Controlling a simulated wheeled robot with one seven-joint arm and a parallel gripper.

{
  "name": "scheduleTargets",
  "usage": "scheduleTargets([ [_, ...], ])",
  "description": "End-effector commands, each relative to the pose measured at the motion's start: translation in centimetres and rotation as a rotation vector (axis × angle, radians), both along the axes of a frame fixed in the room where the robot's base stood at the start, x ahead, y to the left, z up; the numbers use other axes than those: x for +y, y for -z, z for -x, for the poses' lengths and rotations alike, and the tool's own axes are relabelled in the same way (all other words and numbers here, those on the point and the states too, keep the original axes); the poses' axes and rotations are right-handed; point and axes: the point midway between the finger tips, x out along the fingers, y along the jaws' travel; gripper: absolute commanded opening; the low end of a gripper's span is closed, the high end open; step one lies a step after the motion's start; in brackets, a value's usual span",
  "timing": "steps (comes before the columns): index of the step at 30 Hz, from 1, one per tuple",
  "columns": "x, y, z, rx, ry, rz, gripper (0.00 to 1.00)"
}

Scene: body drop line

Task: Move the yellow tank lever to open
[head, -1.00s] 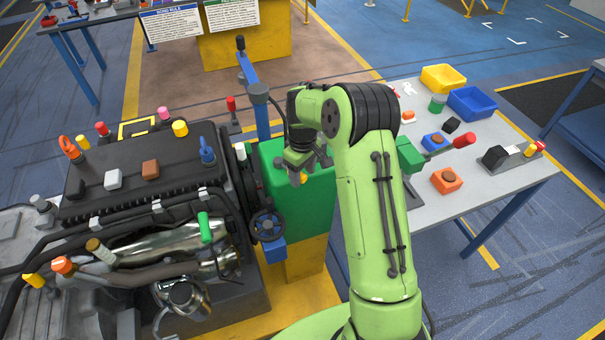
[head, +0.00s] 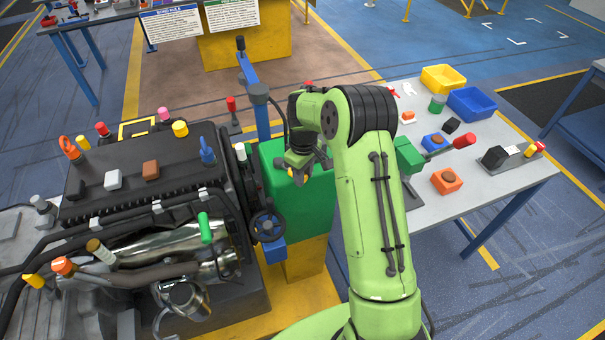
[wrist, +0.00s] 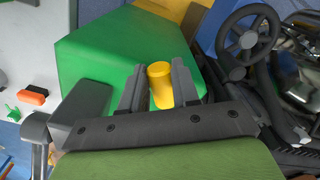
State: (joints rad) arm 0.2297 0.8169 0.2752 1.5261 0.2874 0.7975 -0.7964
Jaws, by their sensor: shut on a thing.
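The yellow tank lever (wrist: 161,85) stands on the green tank (wrist: 95,50) in the wrist view. My gripper (wrist: 160,83) is shut on it, one dark finger on each side of the yellow handle. In the head view my gripper (head: 297,173) is over the top of the green tank (head: 303,208), and only a small yellow bit of the lever (head: 291,172) shows below it. The lever's foot and any open or closed marks are hidden.
A dark handwheel (head: 267,225) is at the tank's left front, beside the engine block (head: 140,180). A blue post (head: 262,115) rises behind the tank. A grey table (head: 490,195) with blocks, levers and bins stands to the right.

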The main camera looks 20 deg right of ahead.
Motion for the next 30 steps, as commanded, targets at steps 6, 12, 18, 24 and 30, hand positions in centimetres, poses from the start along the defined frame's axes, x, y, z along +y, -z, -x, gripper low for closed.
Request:
scheduleTargets([
  [6,-1.9,-0.1,-1.7,-0.002,-0.266,0.002,0.0],
  [12,-2.5,-0.1,-2.3,-0.003,-0.375,0.0,0.0],
  [18,-2.5,-0.1,-2.3,-0.003,-0.372,0.0,0.0],
  [24,-2.5,-0.1,-2.3,-0.003,-0.37,0.0,0.56],
  [30,-2.6,-0.1,-2.4,-0.005,-0.368,0.002,0.56],
])
